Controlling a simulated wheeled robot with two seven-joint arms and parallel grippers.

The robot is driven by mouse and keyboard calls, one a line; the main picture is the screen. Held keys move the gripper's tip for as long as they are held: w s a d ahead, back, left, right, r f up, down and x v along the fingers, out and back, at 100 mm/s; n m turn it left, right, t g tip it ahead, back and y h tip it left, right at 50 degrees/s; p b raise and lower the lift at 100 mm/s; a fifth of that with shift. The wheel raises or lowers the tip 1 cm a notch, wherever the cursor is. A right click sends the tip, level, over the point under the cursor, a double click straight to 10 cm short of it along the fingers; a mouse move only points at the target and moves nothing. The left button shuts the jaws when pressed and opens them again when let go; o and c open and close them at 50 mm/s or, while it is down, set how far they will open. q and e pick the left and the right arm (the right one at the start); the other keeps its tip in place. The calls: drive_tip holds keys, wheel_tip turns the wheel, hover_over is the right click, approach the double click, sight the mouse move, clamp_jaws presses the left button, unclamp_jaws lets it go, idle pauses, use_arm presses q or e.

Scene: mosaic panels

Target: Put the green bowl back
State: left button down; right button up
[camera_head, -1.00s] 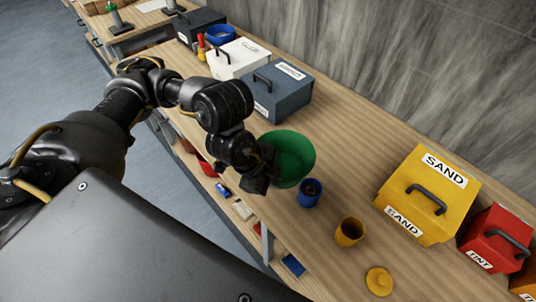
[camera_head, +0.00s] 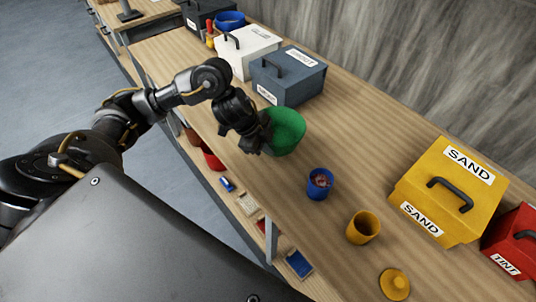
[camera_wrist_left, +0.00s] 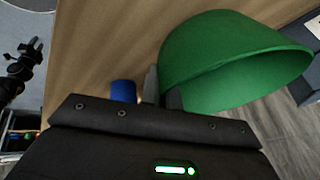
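The green bowl (camera_head: 287,132) is at the bench's front side, near the dark grey-blue box. My left gripper (camera_head: 264,137) is at the bowl's left rim. In the left wrist view the green bowl (camera_wrist_left: 225,55) appears tilted, and the fingers of my left gripper (camera_wrist_left: 163,90) close on its rim. Whether the bowl's base touches the bench is hard to tell. A black gripper-like part, which looks like my right gripper (camera_wrist_left: 28,58), shows small at the left edge of the left wrist view; its finger opening is unclear.
A blue cup (camera_head: 320,184), a yellow cup (camera_head: 362,228) and a yellow lid (camera_head: 394,284) stand along the bench front. The grey-blue box (camera_head: 288,75), white box (camera_head: 247,51), yellow SAND box (camera_head: 450,190) and red TINT box (camera_head: 512,242) line the back. Bench is clear between grey-blue and SAND boxes.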

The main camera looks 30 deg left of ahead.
use_arm(q)
drive_tip(key=shift+w+a+f, duration=0.1)
drive_tip(key=shift+a+f, duration=0.05)
drive_tip(key=shift+f, duration=0.1)
drive_tip(key=shift+w+a+f, duration=0.1)
drive_tip(key=shift+f, duration=1.5)
drive_tip(key=shift+f, duration=0.15)
drive_tip(key=c, duration=1.6)
unclamp_jaws()
drive_tip(key=shift+c, duration=0.2)
